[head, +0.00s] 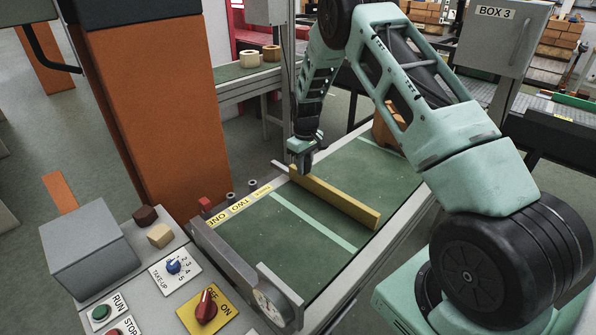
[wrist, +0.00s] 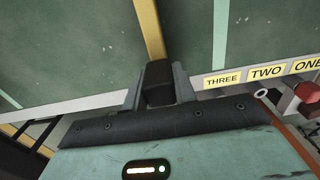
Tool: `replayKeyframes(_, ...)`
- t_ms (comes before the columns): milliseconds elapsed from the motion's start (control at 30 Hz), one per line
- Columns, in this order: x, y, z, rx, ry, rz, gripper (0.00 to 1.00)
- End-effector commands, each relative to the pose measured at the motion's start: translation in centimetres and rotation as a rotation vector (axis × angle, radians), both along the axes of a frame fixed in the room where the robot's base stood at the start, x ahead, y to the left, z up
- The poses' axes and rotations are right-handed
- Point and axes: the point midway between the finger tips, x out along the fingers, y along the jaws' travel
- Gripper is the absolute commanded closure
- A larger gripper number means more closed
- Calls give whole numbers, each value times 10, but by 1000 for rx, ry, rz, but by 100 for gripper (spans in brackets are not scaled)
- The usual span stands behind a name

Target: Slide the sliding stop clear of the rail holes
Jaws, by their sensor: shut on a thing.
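The sliding stop is a long yellow bar (head: 335,197) lying across the green belt. It also shows in the wrist view as a yellow strip (wrist: 149,28) with a black block (wrist: 157,84) at its near end. My gripper (head: 302,168) is shut on this black block, one finger on each side (wrist: 157,88). The stop is beyond the THREE label (wrist: 222,79), on the side away from TWO (head: 241,205) and ONE (head: 220,218). Small dark round fittings (head: 230,196) stand beside the labels; I cannot tell whether these are the rail holes.
A red block-like piece (head: 205,203) stands beside ONE. An orange post (head: 150,100) rises left of the belt. A control panel with a red knob (head: 206,306) is at front left. An orange-brown block (head: 388,130) sits at the belt's far end. The belt in front of the bar is clear.

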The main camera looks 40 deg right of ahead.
Motion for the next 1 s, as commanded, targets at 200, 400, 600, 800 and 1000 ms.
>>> replayKeyframes(200,0,-1,1,-1,-1,0,100)
replayKeyframes(400,1,-1,0,-1,-1,-1,51)
replayKeyframes(600,0,-1,0,0,-1,-1,51)
replayKeyframes(800,1,-1,7,0,-3,0,51)
replayKeyframes(1000,2,-1,40,-1,-7,-1,51)
